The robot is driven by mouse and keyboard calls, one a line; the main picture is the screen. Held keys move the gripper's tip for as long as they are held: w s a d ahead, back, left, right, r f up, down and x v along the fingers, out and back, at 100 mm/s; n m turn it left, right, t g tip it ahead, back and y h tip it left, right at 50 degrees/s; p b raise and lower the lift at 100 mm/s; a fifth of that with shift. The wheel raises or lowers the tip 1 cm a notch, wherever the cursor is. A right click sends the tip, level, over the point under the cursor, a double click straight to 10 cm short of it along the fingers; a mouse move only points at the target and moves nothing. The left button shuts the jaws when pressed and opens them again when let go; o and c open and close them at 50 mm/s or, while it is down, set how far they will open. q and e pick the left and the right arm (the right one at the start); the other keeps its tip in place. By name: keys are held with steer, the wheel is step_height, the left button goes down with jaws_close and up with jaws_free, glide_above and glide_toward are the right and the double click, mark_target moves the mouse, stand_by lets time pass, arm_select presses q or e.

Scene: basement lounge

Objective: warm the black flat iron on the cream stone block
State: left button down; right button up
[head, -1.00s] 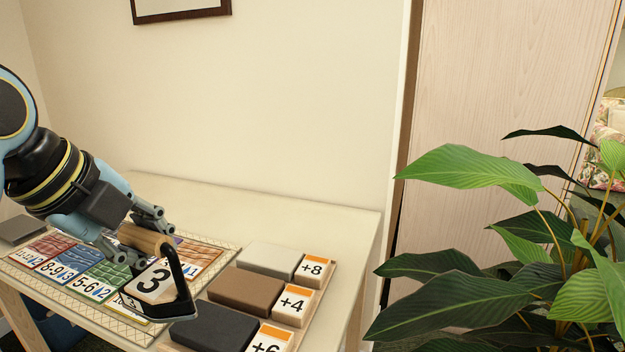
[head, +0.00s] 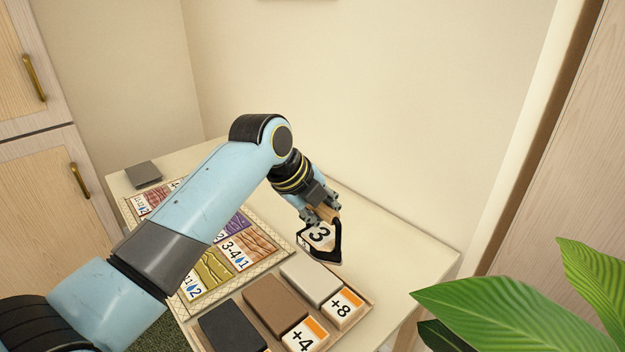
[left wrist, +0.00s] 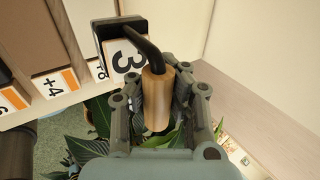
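The black flat iron (head: 338,254) has a wooden handle and a white panel marked 3. My left gripper (head: 322,210) is shut on the wooden handle; the left wrist view shows the handle (left wrist: 157,100) between its fingers. The iron appears held in the air, tilted, at the far end of the cream stone block (head: 304,284). In the head view a gap shows between iron and block. The cream block has a +8 label (head: 342,306) at its near right end. My right gripper is in neither view.
Beside the cream block lie a brown block (head: 270,300) with a +4 label and a dark block (head: 230,328). A patterned mat with coloured number cards (head: 248,250) lies left. A grey slab (head: 143,174) sits at the far left. Plant leaves (head: 500,305) stand at right.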

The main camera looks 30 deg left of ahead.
mark_target(306, 230)
arm_select(q)
steer(key=a+p, duration=0.1)
steer(key=p, duration=0.1)
steer(key=a+f+p, duration=0.1)
steer(key=shift+w+a+p, duration=0.15)
steer(key=shift+a+p, duration=0.05)
steer(key=shift+p, duration=0.15)
steer(key=shift+a+f, duration=0.15)
steer(key=shift+f, duration=0.1)
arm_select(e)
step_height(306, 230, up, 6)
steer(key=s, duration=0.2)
arm_select(q)
steer(key=shift+a+f, duration=0.1)
steer(key=shift+f, duration=0.4)
steer(key=shift+f+b, duration=0.35)
step_height(306, 230, down, 4)
steer(key=b, duration=0.4)
steer(key=shift+f+b, duration=0.55)
steer(key=shift+r, duration=0.1)
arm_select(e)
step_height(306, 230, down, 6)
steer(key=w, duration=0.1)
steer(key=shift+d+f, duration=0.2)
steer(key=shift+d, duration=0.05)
